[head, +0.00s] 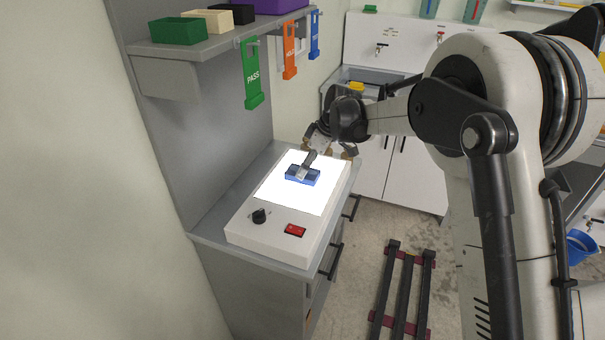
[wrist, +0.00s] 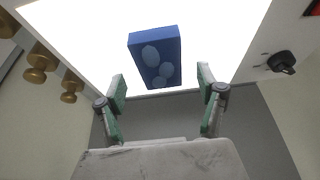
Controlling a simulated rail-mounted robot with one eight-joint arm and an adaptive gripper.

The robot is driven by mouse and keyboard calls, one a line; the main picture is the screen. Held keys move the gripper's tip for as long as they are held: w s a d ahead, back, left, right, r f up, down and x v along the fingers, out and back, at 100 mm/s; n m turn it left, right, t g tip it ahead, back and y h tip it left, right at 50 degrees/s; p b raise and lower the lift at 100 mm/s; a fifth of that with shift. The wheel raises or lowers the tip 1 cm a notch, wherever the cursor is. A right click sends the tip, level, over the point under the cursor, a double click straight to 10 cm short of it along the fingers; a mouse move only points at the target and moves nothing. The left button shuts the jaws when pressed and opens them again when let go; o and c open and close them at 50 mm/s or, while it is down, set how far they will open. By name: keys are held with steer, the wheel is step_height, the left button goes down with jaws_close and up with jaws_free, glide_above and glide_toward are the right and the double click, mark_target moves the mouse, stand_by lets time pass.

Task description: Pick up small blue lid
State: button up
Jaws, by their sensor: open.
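The small blue lid (head: 292,179) lies on the lit white panel of a light box. In the wrist view the blue lid (wrist: 154,58) is a blue block with rounded marks on its face, lying slightly tilted in the picture just beyond the fingertips. My gripper (head: 309,160) reaches in from the back right over the lid and partly hides it. In the wrist view my gripper (wrist: 162,92) is open, its two green-padded fingers apart with nothing between them. The head view does not clearly show whether a finger touches the lid.
The light box (head: 245,238) has a black knob (head: 259,216) and a red switch (head: 295,230) at its front and stands on a grey cabinet. A shelf (head: 200,46) above holds green, cream, black and purple boxes; green, orange and blue tags hang from it.

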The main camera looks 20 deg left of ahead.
steer(key=x, duration=0.3)
steer(key=shift+a+f, duration=0.1)
steer(key=shift+f, duration=0.05)
steer(key=shift+f, duration=0.25)
stand_by(0.4)
steer(key=c, duration=1.2)
steer(key=shift+o, duration=0.2)
steer(key=shift+r, duration=0.25)
